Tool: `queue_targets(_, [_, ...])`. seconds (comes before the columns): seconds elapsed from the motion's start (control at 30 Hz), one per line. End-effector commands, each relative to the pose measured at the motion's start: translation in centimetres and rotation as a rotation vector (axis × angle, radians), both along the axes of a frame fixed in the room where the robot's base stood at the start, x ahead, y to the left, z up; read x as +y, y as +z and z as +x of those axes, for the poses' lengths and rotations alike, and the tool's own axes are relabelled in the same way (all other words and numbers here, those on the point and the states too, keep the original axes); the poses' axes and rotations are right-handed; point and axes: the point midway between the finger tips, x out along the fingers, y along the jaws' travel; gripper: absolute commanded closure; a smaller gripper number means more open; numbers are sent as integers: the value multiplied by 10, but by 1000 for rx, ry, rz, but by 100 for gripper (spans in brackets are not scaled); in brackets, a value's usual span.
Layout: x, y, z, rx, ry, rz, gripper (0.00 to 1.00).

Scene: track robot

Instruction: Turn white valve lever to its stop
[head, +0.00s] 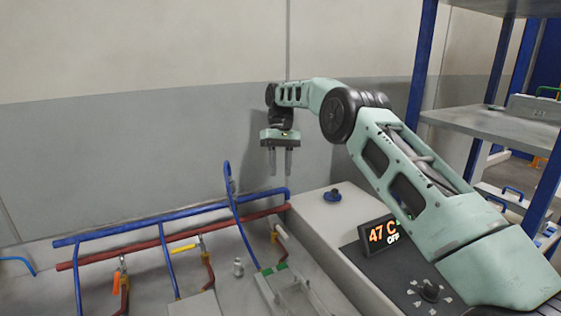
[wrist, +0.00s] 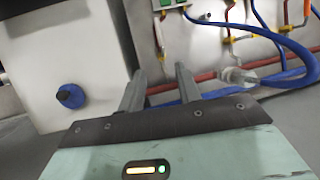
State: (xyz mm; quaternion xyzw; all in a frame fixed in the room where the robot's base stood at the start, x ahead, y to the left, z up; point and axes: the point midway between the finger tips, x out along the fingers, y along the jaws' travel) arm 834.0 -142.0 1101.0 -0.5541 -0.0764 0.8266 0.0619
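The white valve lever (head: 281,230) sits on a brass valve near the right end of the red pipe, beside the white cabinet, in the head view. My gripper (head: 280,174) hangs with its fingers pointing down, above and apart from the lever and the pipes. In the wrist view the two fingers (wrist: 160,78) are spread with nothing between them. A pale, clear-looking piece (wrist: 238,75) by a brass fitting lies right of the fingers there; I cannot tell if it is the white lever.
A yellow lever (head: 183,248) and an orange lever (head: 117,283) sit on other valves. Blue pipes (head: 150,227) and a red pipe (head: 150,244) run along the wall. The white cabinet (head: 318,212) carries a blue knob (head: 332,195) and a display (head: 382,235) reading 47 C OFF. Shelves (head: 490,125) stand right.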

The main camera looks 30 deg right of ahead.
Motion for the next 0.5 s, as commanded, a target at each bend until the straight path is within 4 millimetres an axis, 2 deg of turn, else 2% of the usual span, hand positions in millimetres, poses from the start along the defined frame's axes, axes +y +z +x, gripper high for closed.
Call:
queue_targets(0.2, [-2,13,5,-1,0,-1,66])
queue_targets(0.5, [-3,16,6,0,0,-1,66])
